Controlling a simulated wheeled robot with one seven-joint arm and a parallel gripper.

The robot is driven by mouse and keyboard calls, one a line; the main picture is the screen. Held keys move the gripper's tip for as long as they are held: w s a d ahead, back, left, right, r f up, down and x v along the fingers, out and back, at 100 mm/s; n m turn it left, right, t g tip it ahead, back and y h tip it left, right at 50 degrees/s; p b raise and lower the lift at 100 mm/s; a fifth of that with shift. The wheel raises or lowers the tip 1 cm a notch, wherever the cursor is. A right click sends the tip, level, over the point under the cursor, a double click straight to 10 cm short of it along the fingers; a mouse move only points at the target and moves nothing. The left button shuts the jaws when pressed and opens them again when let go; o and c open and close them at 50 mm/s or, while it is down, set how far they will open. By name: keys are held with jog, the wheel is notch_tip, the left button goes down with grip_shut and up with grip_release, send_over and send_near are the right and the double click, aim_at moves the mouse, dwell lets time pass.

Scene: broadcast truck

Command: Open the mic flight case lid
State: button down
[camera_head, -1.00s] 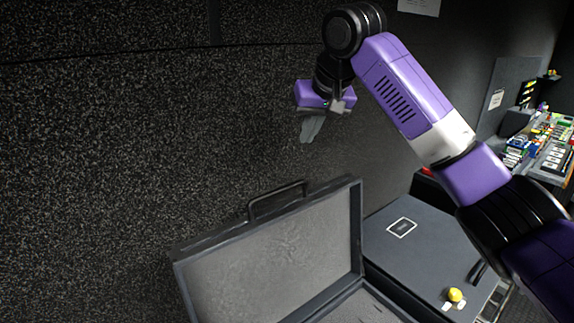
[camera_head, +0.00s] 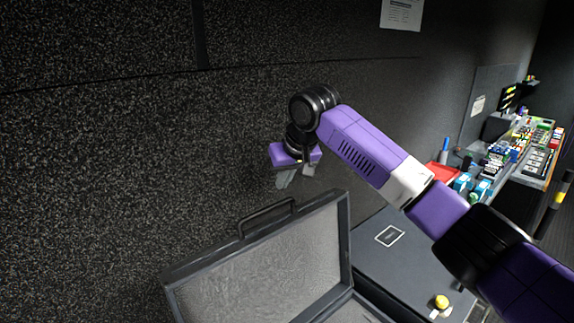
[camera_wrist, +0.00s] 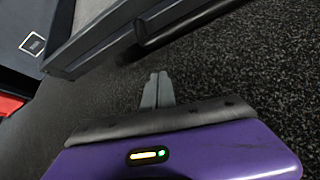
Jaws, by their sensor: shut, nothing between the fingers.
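The mic flight case stands at the bottom of the head view with its lid (camera_head: 262,277) swung up and open, the grey lining facing me. A dark handle (camera_head: 267,215) sits on the lid's upper edge. The lid's edge (camera_wrist: 105,40) also shows at the top left of the wrist view. My gripper (camera_head: 294,181) is above and behind the lid, near the dark wall, apart from the lid and handle. In the wrist view its fingers (camera_wrist: 157,90) are together with nothing between them. The inside of the case base is mostly cut off by the picture edge.
A second dark case (camera_head: 400,255) with a white-framed label stands to the right, with a yellow knob (camera_head: 441,301) on it. A speckled wall (camera_head: 100,150) rises close behind the lid. A cluttered bench (camera_head: 520,150) and a red tray (camera_head: 438,174) lie further right.

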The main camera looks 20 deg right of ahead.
aim_at(290, 212)
jog(key=shift+s+d+f+p, duration=0.15)
jog(key=shift+s+p, duration=0.2)
jog(key=shift+s, duration=0.65)
jog(key=shift+s+a+f+p, duration=0.1)
jog(key=shift+s+p, duration=0.2)
jog(key=shift+s, duration=0.65)
jog(key=shift+f, duration=0.1)
